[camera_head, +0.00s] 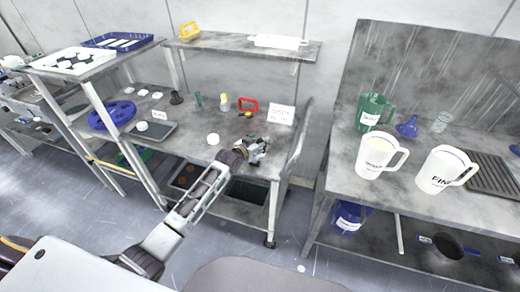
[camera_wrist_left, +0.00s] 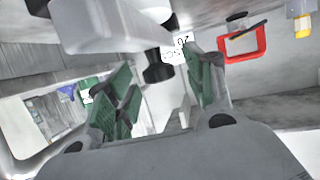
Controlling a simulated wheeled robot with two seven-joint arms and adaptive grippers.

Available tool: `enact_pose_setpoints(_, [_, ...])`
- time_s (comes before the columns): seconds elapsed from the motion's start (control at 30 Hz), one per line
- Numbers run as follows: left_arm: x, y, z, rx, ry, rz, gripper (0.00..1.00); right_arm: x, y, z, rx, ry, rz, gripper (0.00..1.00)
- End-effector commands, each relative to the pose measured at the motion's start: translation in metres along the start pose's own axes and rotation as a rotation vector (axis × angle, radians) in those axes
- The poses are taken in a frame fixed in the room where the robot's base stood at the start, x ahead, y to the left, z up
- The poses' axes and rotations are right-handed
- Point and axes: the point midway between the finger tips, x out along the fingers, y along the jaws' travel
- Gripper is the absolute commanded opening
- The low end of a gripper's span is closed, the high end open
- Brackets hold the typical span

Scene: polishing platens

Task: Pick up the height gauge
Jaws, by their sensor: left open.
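My left gripper (camera_head: 257,148) reaches over the front right of the middle bench, and its jaws are apart. In the left wrist view its two green-padded fingers (camera_wrist_left: 162,95) stand wide with nothing clamped between them. A pale grey block (camera_wrist_left: 105,25) with a black knob-like part (camera_wrist_left: 158,66) lies just beyond the fingers; it may be the height gauge, but I cannot tell for sure. In the head view the gripper covers most of that spot. My right gripper is not in view.
A red frame (camera_head: 248,107) and a white sign (camera_head: 281,115) stand behind the gripper. A shelf (camera_head: 225,42) spans above the bench. The right bench (camera_head: 330,180) holds white pitchers (camera_head: 375,158) and a green jug (camera_head: 369,113).

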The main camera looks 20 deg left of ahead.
Motion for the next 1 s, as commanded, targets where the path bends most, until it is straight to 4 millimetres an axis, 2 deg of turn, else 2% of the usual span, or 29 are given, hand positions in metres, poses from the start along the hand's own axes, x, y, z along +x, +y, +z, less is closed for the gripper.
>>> enact_pose_setpoints(0.3, [0.014,0.000,0.001,0.000,-0.001,0.000,0.53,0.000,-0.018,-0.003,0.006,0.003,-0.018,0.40])
enact_pose_setpoints(0.73, [0.014,0.000,0.001,0.000,-0.001,0.000,0.53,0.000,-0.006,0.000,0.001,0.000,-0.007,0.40])
enact_pose_setpoints(0.77, [0.014,0.000,0.001,0.000,-0.001,0.000,0.52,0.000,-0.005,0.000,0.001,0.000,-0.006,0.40])
enact_pose_setpoints(1.0, [0.014,0.000,0.001,0.000,-0.001,0.000,0.21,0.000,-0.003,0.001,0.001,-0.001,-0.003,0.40])
